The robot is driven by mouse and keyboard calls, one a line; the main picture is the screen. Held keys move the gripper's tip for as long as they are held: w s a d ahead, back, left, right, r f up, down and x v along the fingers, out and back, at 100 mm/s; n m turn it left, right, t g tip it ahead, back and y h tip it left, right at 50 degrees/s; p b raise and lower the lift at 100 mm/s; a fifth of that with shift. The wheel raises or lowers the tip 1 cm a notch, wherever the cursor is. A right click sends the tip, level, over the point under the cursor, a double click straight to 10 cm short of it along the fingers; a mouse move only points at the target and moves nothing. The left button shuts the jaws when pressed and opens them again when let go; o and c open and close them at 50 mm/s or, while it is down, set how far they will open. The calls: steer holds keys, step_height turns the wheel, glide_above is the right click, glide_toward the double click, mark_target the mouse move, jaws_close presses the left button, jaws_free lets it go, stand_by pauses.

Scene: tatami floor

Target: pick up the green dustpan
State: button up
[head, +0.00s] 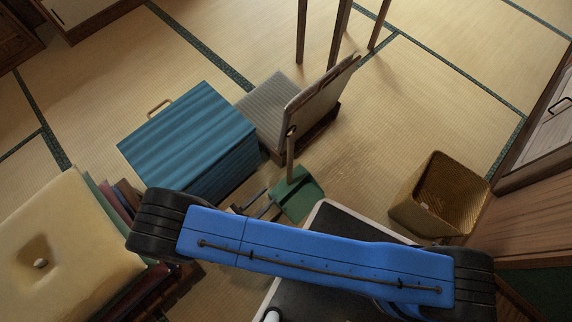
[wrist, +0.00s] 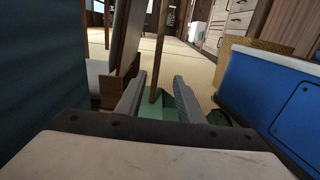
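The green dustpan (head: 299,197) sits on the tatami near the middle of the head view, its upright wooden handle (head: 290,155) rising from it. In the wrist view the green pan (wrist: 152,110) shows low between the fingers, partly hidden by my gripper. My gripper (wrist: 159,77) is open and low, with nothing between its fingers that I can see held. In the wrist view the handle (wrist: 159,50) lines up with the gap. In the head view the fingers are just left of the pan, and the handle looks slightly beyond their tips.
A legless chair (head: 272,112) stands right behind the dustpan. A blue cloth-covered box (head: 185,140) is close on the left. A woven basket (head: 442,190) stands at the right. A stack of cushions (head: 65,245) fills the lower left. Open tatami lies between chair and basket.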

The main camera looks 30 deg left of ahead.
steer(key=x, duration=1.7)
steer(key=shift+w+a, duration=0.25)
steer(key=shift+w, duration=0.1)
steer(key=shift+c, duration=0.6)
jaws_close()
stand_by(0.4)
